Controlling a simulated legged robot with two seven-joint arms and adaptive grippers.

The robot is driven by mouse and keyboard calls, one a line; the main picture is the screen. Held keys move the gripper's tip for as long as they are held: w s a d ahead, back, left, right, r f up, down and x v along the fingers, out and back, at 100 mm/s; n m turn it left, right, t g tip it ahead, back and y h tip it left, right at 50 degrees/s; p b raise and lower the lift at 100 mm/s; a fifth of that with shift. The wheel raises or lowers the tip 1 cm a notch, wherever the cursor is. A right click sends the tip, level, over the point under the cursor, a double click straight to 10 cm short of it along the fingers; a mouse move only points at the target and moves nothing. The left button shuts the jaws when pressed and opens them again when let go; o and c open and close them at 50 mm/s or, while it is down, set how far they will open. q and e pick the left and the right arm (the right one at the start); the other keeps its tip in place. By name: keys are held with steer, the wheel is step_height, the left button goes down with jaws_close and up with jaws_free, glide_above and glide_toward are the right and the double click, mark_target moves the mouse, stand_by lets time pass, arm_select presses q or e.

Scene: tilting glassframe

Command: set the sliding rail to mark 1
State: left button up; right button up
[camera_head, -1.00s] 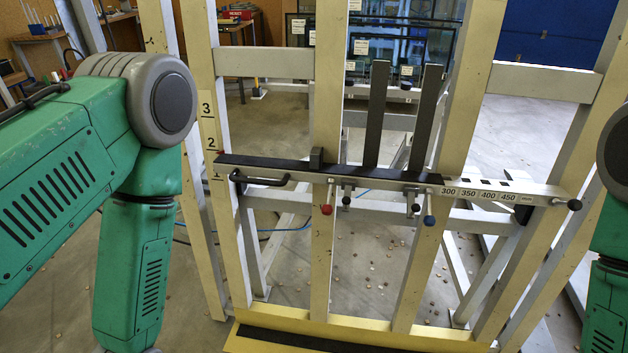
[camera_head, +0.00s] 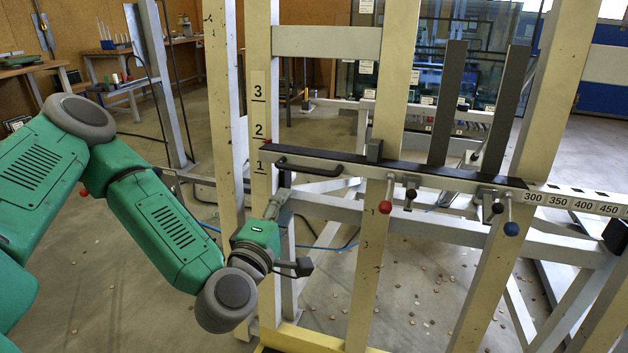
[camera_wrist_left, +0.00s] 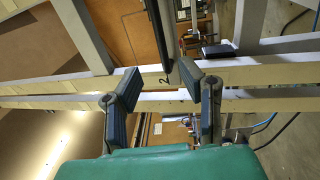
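The sliding rail (camera_head: 440,173), a dark-topped bar, crosses the cream frame in the head view. Its left end, with a small red tip, lies at the number scale (camera_head: 259,125), between marks 1 and 2. A black bar handle (camera_head: 308,169) is on its front near that end. Clamp levers with a red knob (camera_head: 386,204) and a blue knob (camera_head: 511,228) hang below it. My left gripper (camera_head: 281,192) is just below the rail's left end, apart from the handle. My right gripper is out of view.
Cream uprights (camera_head: 371,250) and a lower crossbar (camera_head: 440,225) stand close around the left gripper. Two dark upright bars (camera_head: 447,105) rise from the rail. Glass panes (camera_head: 480,50) stand behind. Open floor lies left of the frame.

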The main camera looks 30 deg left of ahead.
mark_target(305, 171)
arm_select(q)
steer(key=shift+b+x, duration=0.7)
steer(key=shift+x, duration=6)
steer(key=shift+a, duration=0.15)
jaws_close()
